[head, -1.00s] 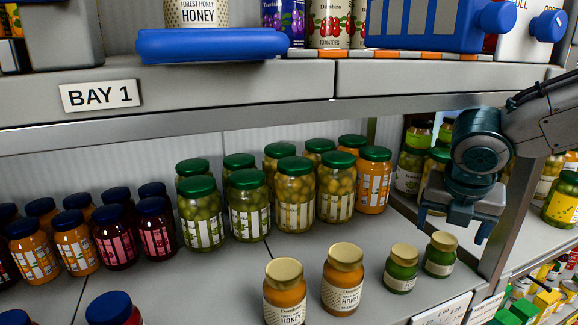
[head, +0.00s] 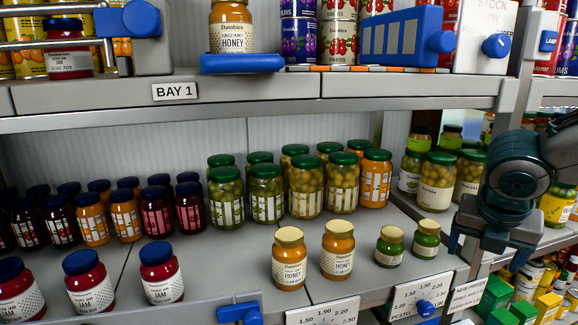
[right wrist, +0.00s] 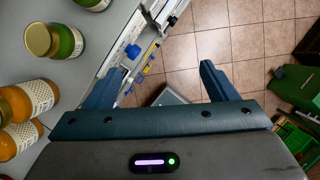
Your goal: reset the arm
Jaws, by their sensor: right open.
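My right gripper (head: 487,252) is open and empty at the right of the head view, with its fingers pointing down. It hangs in front of the shelf by the right end of the bay, right of the small green pesto jars (head: 426,239). In the right wrist view its two fingers (right wrist: 160,85) stand wide apart, with the shelf edge and tiled floor beyond and nothing between them. My left gripper is not in view.
Honey jars (head: 337,249) and red jam jars (head: 162,273) stand along the shelf front, with pickle jars (head: 305,187) behind. Price cards (head: 420,296) line the edge.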

